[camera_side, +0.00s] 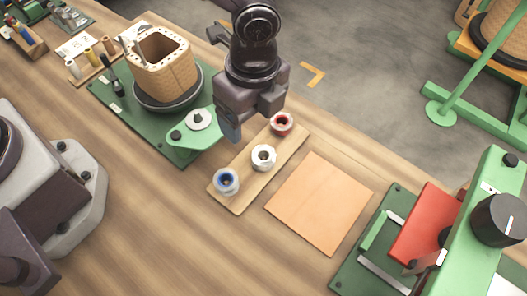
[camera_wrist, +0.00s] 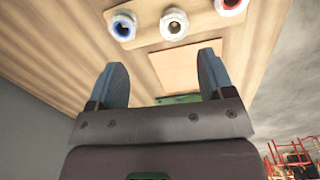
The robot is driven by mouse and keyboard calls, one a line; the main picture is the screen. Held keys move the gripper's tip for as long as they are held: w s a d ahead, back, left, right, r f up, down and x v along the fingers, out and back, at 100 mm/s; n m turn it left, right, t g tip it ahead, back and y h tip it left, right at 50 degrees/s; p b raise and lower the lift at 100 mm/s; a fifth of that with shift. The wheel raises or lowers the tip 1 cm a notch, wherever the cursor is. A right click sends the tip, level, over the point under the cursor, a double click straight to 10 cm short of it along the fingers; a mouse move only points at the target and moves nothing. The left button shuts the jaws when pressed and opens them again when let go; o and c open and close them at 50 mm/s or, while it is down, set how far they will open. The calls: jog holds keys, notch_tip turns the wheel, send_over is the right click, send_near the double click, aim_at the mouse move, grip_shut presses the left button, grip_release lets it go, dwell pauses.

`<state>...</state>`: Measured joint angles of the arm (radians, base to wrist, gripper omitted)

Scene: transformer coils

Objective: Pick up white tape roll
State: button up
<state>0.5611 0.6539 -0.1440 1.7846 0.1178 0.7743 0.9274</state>
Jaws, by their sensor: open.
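Three tape rolls stand in a row on a narrow wooden board (camera_side: 222,201). The white tape roll (camera_side: 263,157) is in the middle, between a blue-cored roll (camera_side: 226,181) and a red-cored roll (camera_side: 282,123). In the wrist view the white tape roll (camera_wrist: 174,23) is at the top centre, beyond the fingertips. My gripper (camera_side: 250,125) is open and empty, above and to the upper left of the white roll in the side view. Its two blue fingers (camera_wrist: 164,68) are spread wide in the wrist view, with nothing between them.
A flat tan square pad (camera_side: 320,203) lies right of the board. A green base (camera_side: 179,148) with a brown coil (camera_side: 160,65) stands at the left. A green machine with a red plate (camera_side: 424,225) is at the lower right. Bare table lies in front of the board.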

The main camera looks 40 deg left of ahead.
jog(key=w+d+m, duration=0.1)
jog(key=m, duration=0.2)
send_over(262, 158)
jog(key=shift+t, duration=0.3)
jog(key=f, duration=0.7)
jog(key=shift+w+a, duration=0.15)
jog(key=shift+w, duration=0.15)
jog(key=f, duration=0.5)
jog(key=shift+s+f, duration=0.1)
jog(key=shift+s, duration=0.1)
jog(key=c, duration=1)
